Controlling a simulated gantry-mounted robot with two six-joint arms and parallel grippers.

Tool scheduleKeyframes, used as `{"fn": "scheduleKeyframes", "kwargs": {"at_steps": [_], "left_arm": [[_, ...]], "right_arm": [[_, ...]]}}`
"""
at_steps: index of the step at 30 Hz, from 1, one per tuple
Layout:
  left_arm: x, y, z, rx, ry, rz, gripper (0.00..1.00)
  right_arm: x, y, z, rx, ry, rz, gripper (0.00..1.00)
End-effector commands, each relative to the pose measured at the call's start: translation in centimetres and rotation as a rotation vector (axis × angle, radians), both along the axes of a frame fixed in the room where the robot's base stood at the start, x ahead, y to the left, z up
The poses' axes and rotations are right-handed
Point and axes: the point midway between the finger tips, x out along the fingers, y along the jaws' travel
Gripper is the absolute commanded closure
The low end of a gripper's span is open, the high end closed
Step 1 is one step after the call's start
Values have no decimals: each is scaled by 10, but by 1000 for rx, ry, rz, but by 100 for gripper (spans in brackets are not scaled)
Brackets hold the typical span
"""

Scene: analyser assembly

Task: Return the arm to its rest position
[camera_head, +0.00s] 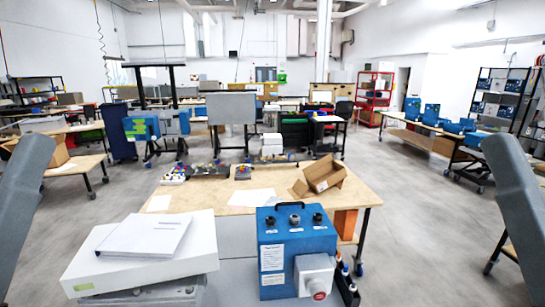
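My two arms show only as grey links at the left and right edges of the head view. Neither gripper is in view, so I cannot see their fingers or whether they hold anything. A blue analyser box (275,236) stands upright at the front centre, with a black handle and several black fittings on top. A white block with a red round part (315,275) is on its front right side. No arm part touches the box.
White boxes (190,252) with a booklet (146,234) on top stand left of the analyser. Behind is a wooden table (208,192) with an open cardboard box (320,174), papers and small coloured parts. Grey floor (420,230) is free on the right.

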Motion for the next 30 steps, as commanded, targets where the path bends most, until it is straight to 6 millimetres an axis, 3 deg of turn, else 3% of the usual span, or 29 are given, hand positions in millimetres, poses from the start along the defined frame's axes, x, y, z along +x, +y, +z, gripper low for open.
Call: {"fn": "scheduleKeyframes", "kwargs": {"at_steps": [1,6,10,15,30], "left_arm": [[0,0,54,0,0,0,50],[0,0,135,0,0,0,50],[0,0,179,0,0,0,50],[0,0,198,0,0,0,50],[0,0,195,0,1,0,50]], "right_arm": [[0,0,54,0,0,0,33],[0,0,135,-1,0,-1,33],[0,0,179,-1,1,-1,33],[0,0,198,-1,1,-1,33],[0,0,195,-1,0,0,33]]}}
